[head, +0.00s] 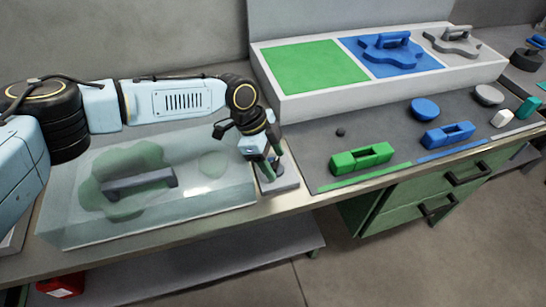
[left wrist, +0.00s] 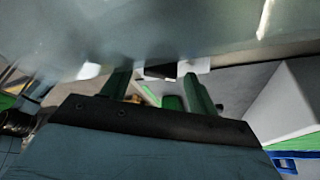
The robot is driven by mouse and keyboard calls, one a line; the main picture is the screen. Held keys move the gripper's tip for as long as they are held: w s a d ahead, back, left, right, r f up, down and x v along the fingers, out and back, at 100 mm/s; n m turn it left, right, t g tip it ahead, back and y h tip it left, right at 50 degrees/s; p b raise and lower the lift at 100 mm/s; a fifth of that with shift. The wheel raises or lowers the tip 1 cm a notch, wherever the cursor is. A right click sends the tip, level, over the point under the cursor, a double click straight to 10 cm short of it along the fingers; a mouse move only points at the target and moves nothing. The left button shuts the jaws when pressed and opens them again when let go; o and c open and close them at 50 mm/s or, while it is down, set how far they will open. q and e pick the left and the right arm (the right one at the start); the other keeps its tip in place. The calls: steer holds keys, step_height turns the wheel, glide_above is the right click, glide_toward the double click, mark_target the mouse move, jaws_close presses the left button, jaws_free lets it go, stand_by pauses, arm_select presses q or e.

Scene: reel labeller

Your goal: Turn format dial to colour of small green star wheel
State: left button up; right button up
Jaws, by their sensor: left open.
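My left gripper (head: 272,172) is open and points down at a small light-grey plate (head: 287,185) at the right end of the clear-covered machine. A dark knob-like part, probably the format dial, shows partly between and behind the fingers; its setting is hidden. The fingers also show in the left wrist view (left wrist: 160,88), with dark and pale parts between them. I cannot tell whether they touch the dial. My right gripper is out of view.
A white tray (head: 385,91) holds a bare green panel (head: 315,68), a blue plate with handle (head: 388,50) and a grey one (head: 452,41). A green block (head: 361,159), a blue block (head: 447,135) and a blue disc (head: 425,109) lie on the grey mat.

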arm_select(q)
steer(key=shift+c, duration=0.3)
steer(key=c, duration=0.9)
steer(key=shift+s+r+n+p, duration=0.15)
steer(key=shift+n+p, duration=0.15)
steer(key=shift+p, duration=0.4)
steer(key=n+t+p, duration=0.1)
steer(key=n+p, duration=0.2)
steer(key=p, duration=0.2)
steer(key=n+t+p, duration=0.1)
steer(key=n+p, duration=0.3)
steer(key=n+t+y+p, duration=0.1)
steer(key=n+t+p, duration=0.1)
steer(key=p, duration=0.3)
steer(key=shift+s+d+r+n+p, duration=0.15)
steer(key=shift+s+n+p, duration=0.15)
steer(key=shift+n, duration=0.6)
steer(key=n+p, duration=0.2)
steer(key=shift+n+t+y, duration=0.3)
steer(key=shift+n+y, duration=0.1)
steer(key=shift+f+n+p, duration=0.25)
steer(key=shift+n+p, duration=0.25)
steer(key=shift+w+t, duration=0.1)
steer(key=shift+t, duration=0.2)
